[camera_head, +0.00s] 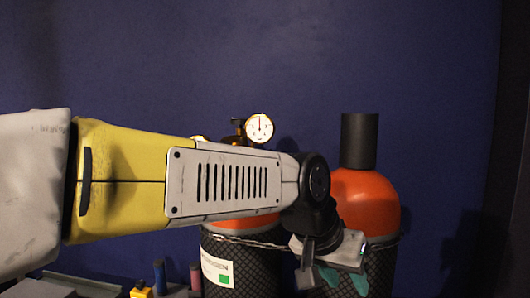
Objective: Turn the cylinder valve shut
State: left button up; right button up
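A gas cylinder (225,285) with an orange shoulder, a dark mesh sleeve and a white and green label stands behind my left arm. Its brass valve (238,138) shows just above the arm, with a round white gauge (260,128) at its right. The lower part of the valve is hidden by the arm. My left gripper (344,281) points down in front of the mesh sleeves, below and to the right of the valve. Its teal fingertips look apart, with nothing seen between them. My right gripper is out of view.
A second orange cylinder (368,200) with a black cap (359,141) stands at the right. A chain (245,240) runs across the cylinders. Small blue, red and yellow items (160,277) stand at lower left. A dark blue wall (200,60) is behind; the space above is clear.

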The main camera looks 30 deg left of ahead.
aim_at(234, 121)
jog(key=u, duration=1.5)
jog(key=j+u, duration=0.1)
jog(key=j, duration=0.4)
jog(key=i+j, duration=0.15)
jog(key=j, duration=0.35)
jog(key=i+j+u, duration=0.15)
jog(key=j, duration=0.85)
jog(key=i+j+u, duration=0.15)
jog(key=j, duration=0.3)
